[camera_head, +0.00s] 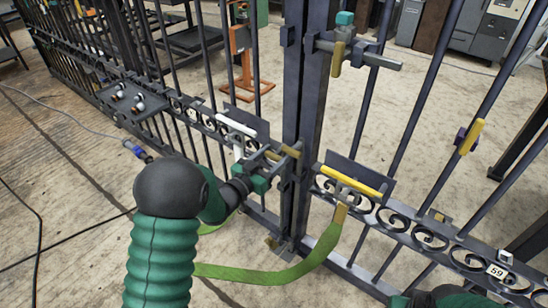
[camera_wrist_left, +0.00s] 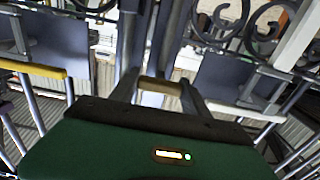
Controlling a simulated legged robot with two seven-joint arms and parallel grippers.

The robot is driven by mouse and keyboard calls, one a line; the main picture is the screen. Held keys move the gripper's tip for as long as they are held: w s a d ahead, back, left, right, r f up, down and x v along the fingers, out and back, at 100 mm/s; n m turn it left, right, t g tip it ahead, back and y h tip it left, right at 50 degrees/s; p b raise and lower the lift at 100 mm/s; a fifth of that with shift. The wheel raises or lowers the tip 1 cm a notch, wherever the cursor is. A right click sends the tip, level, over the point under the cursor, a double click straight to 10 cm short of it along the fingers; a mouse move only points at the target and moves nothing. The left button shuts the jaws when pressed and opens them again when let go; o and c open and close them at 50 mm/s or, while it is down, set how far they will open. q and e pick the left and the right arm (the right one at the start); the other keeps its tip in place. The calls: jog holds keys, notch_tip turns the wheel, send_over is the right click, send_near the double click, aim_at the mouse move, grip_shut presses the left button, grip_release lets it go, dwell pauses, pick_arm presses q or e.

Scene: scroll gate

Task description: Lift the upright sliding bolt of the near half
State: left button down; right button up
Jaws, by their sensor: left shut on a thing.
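The dark metal gate has two halves that meet at upright posts (camera_head: 308,110). My left gripper (camera_head: 284,158) reaches in from the left to the meeting posts. It is shut on a tan handle (camera_head: 293,150). In the left wrist view the same tan handle (camera_wrist_left: 160,86) lies crosswise between the fingers. The handle appears to belong to the upright sliding bolt, whose rod is mostly hidden by the gripper and post. A tan and metal foot piece (camera_head: 274,243) shows low at the posts. My right gripper does not show; only part of my right arm is at the bottom edge.
Above, a horizontal latch bar (camera_head: 362,54) with a tan handle (camera_head: 337,58) crosses the posts. A yellow pull bar (camera_head: 355,182) is on the right half, a white one (camera_head: 236,124) on the left. A green strap (camera_head: 270,275) hangs in front. Cables lie on the floor.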

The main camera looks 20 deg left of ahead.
pick_arm(q)
jog(key=shift+r, duration=0.1)
jog(key=c, duration=0.6)
grip_release()
jog(key=shift+c, duration=0.2)
jog(key=shift+o, duration=0.6)
jog(key=shift+s+a, duration=0.15)
jog(key=shift+s, duration=0.15)
jog(key=p+v, duration=0.5)
jog(key=v, duration=1.1)
jog(key=shift+p, duration=0.35)
jog(key=shift+s, duration=0.1)
